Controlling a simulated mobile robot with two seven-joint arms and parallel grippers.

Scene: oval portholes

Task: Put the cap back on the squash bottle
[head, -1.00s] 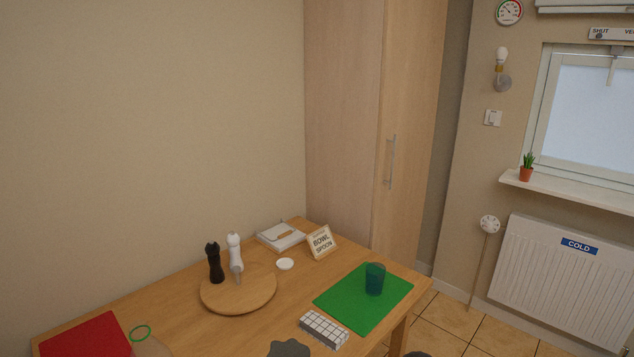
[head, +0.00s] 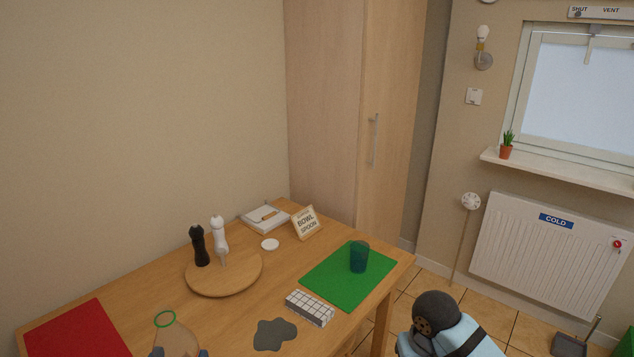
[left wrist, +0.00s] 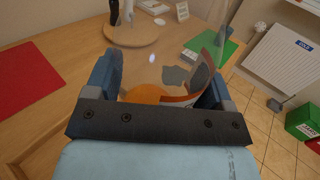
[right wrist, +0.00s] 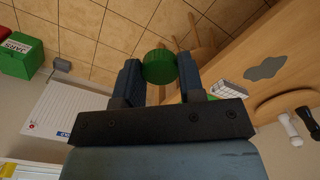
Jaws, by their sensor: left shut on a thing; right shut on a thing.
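The squash bottle is clear, with orange liquid and a label low down in the left wrist view (left wrist: 147,93). In the head view only the upper part of the bottle (head: 172,336) shows, open at the top with a green ring round its mouth. My left gripper (head: 181,353) is shut on the bottle at the bottom edge of the head view. The green ridged cap (right wrist: 159,67) is between the fingers of my right gripper (right wrist: 160,72), which is shut on it. The cap is apart from the bottle and out of the head view.
The wooden table carries a red mat (head: 75,332), a round board (head: 224,276) with two mills, a green mat (head: 335,292) with a blue glass (head: 359,257), a checked block (head: 310,307) and a grey patch (head: 274,334). A radiator (head: 550,245) stands at right.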

